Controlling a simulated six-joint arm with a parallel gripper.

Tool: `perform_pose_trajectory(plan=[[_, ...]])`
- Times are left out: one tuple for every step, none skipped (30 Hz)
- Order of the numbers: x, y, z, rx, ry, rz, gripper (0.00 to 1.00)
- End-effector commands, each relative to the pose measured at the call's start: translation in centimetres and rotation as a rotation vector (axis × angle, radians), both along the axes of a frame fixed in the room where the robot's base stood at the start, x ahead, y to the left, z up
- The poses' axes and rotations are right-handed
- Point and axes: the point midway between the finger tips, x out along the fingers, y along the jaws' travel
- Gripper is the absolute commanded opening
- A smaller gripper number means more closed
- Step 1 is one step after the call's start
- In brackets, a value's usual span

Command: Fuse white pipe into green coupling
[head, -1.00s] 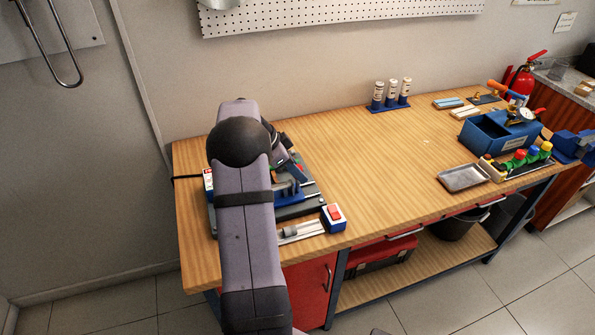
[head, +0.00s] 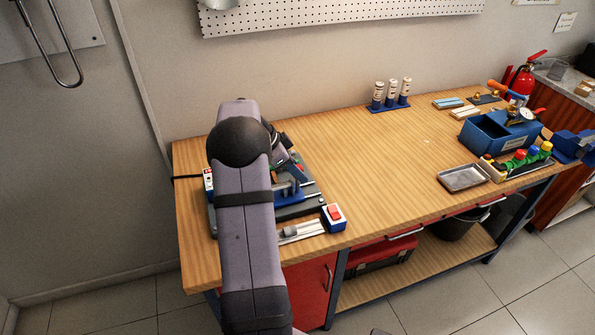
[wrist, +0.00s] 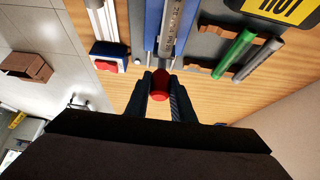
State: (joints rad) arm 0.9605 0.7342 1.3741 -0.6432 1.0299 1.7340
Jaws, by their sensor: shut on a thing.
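In the wrist view, my gripper (wrist: 160,92) is shut on a red rounded knob-like piece (wrist: 160,76). It lies in line with a grey cylinder with markings (wrist: 172,22) between blue rails (wrist: 151,24). Whether the two are joined is unclear. To the right, a green tube (wrist: 234,51) and a greyish tube (wrist: 262,56) lie side by side on brown supports. In the head view my arm hides the gripper and much of the blue fixture (head: 289,194).
A red-switch box (head: 334,217) and a pale rail (head: 311,228) sit at the bench's front edge. A yellow-and-black sign (wrist: 277,11) stands near the tubes. The bench middle is clear. A metal tray (head: 463,178) and blue toolbox (head: 487,139) stand to the right.

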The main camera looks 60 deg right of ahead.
Motion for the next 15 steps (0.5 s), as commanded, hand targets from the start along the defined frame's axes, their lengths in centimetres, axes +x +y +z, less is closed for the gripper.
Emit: perform_pose_trajectory(plan=[[0.04, -0.07, 0.12, -0.003, -0.001, 0.001, 0.09], [0.04, -0.07, 0.12, -0.003, -0.001, 0.001, 0.09], [0.04, -0.07, 0.12, -0.003, -0.001, 0.001, 0.09], [0.03, -0.08, 0.12, -0.003, -0.001, 0.001, 0.09], [0.01, -0.1, 0.11, -0.003, -0.001, 0.001, 0.09], [-0.02, -0.14, 0.1, -0.003, -0.001, 0.001, 0.09], [-0.06, -0.18, 0.1, -0.003, -0.001, 0.001, 0.09], [-0.12, -0.24, 0.1, -0.003, -0.001, 0.001, 0.09], [-0.22, -0.33, 0.1, -0.003, -0.001, 0.001, 0.09], [-0.3, -0.42, 0.09, -0.002, -0.001, 0.0, 0.09], [-0.39, -0.51, 0.09, -0.002, -0.001, 0.0, 0.09], [-0.53, -0.65, 0.09, -0.003, 0.0, 0.0, 0.09], [-0.63, -0.75, 0.09, -0.003, -0.001, -0.001, 0.09], [-0.74, -0.85, 0.1, -0.003, -0.001, -0.001, 0.09], [-0.86, -0.97, 0.1, -0.004, -0.001, 0.0, 0.09]])
